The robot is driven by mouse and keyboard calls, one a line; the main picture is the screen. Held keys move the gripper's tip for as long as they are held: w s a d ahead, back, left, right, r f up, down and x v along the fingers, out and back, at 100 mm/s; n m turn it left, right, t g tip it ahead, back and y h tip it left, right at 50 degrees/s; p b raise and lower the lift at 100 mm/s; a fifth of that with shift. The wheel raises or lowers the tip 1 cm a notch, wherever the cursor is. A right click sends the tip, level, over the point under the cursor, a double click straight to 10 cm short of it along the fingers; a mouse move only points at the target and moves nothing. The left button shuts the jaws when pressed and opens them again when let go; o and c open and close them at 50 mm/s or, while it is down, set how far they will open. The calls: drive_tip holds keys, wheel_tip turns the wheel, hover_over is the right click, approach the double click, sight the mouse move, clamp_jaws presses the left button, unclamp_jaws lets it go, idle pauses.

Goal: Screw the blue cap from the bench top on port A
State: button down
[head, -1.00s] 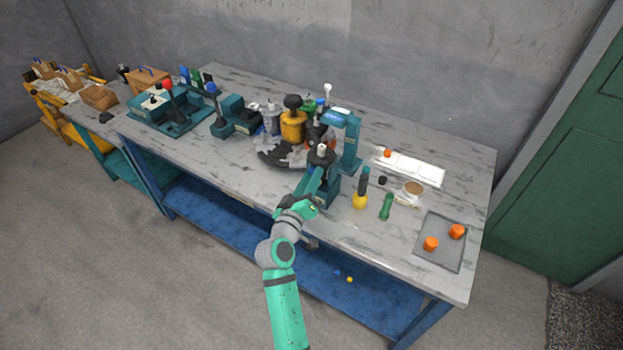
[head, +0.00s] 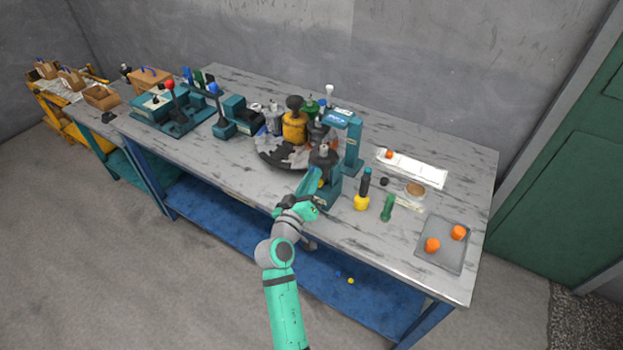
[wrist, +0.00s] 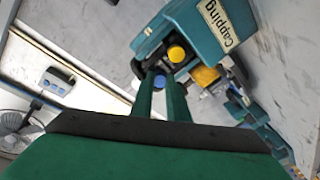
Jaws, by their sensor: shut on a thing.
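My gripper (wrist: 160,88) is shut on the blue cap (wrist: 159,81), which shows between the fingertips in the wrist view. The cap faces a teal unit labelled "Capping" (wrist: 205,25), with a small gap that is hard to judge. A yellow cap (wrist: 177,53) sits in that unit just beyond the blue one, and a second yellow part (wrist: 205,75) is to its right. The blue cap is hidden there, and I cannot make out port A.
A grey tray (head: 440,256) holds two orange caps (head: 432,245). A dark round carousel (head: 275,160) with parts lies behind left. The front right bench top is mostly clear.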

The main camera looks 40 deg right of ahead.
drive_tip(key=m, duration=0.5)
drive_tip(key=shift+w+h, duration=0.1)
drive_tip(key=shift+h, duration=0.3)
drive_tip(key=shift+f+m, duration=0.1)
drive_tip(key=shift+m, duration=0.2)
drive_tip(key=shift+w+m+g, duration=0.1)
drive_tip(key=shift+m+g, duration=0.3)
drive_tip(key=shift+m, duration=1.8)
drive_tip(key=c, duration=1.9)
unclamp_jaws()
drive_tip(key=shift+o, duration=0.2)
drive_tip(key=shift+a, duration=0.1)
drive_tip(key=shift+v, duration=1.65)
